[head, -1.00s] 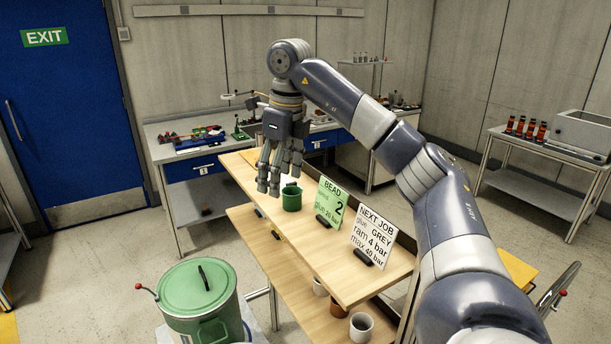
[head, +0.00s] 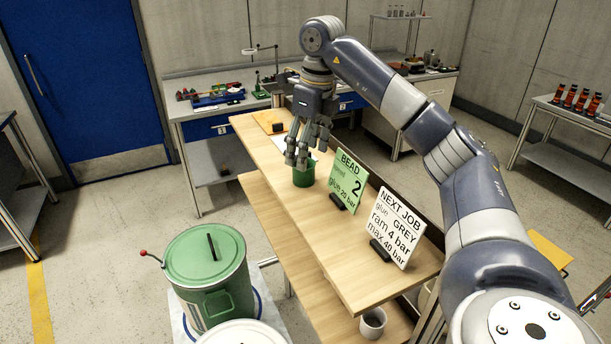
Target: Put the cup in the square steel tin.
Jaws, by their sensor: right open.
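A small green cup (head: 304,177) stands on the upper wooden shelf, left of the green BEAD sign. My right gripper (head: 302,160) points down with its fingers apart at the cup; the fingertips overlap its rim in the picture. I cannot tell whether they touch it or reach inside. A white mug (head: 373,322) stands lower down near the front of the shelf unit. I cannot make out a square steel tin in this view. My left gripper is not in view.
The BEAD sign (head: 346,180) and the white NEXT JOB sign (head: 395,226) stand on the upper shelf (head: 345,283), right of the cup. A green lidded drum (head: 208,270) stands at front left. A workbench (head: 200,110) is behind.

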